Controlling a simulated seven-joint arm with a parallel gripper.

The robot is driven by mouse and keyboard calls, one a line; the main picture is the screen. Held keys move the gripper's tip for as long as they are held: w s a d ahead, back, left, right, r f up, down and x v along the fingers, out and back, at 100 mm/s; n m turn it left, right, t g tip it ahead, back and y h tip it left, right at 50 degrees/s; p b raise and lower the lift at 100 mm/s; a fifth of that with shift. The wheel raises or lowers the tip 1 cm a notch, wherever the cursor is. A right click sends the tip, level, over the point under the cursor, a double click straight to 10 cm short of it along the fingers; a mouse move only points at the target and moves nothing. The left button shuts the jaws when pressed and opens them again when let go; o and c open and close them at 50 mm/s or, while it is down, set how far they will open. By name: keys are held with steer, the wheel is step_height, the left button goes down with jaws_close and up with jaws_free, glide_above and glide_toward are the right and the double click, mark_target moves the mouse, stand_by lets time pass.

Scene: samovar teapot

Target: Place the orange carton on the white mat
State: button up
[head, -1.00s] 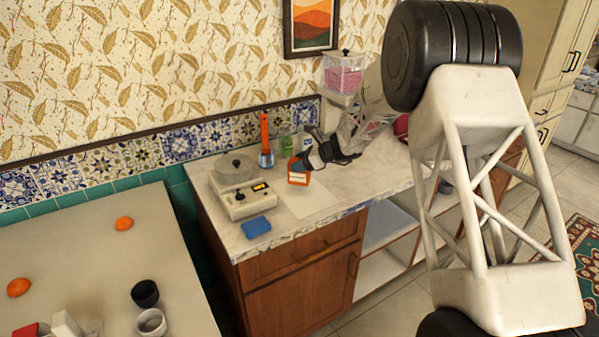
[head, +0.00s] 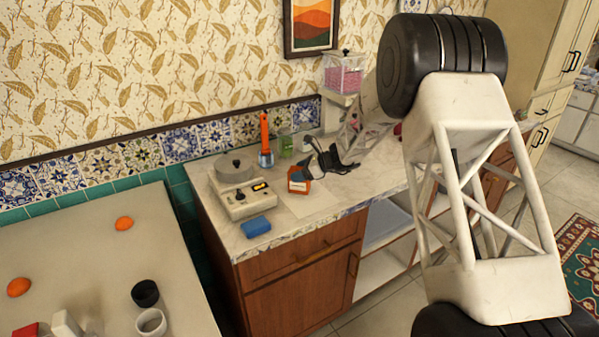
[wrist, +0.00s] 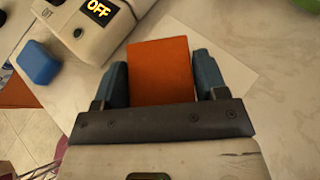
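The orange carton (head: 298,187) is upright over the back left part of the white mat (head: 310,206). Its orange top (wrist: 160,70) fills the space between the two blue finger pads in the wrist view. My gripper (head: 310,168) is shut on the carton from the right side and above. The mat shows as a pale sheet (wrist: 232,74) to the right of the carton in the wrist view. The carton's bottom is at or just above the mat; I cannot tell whether it touches.
A cream appliance (head: 240,203) with an "OFF" display stands close left of the carton. A blue block (head: 256,227) lies at the counter's front edge. An orange-handled utensil (head: 265,140) and a green glass (head: 286,144) stand behind. The mat's front part is clear.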

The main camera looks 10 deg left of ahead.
steer(key=shift+o, duration=1.4)
steer(key=shift+r, duration=0.15)
steer(key=v, duration=1.2)
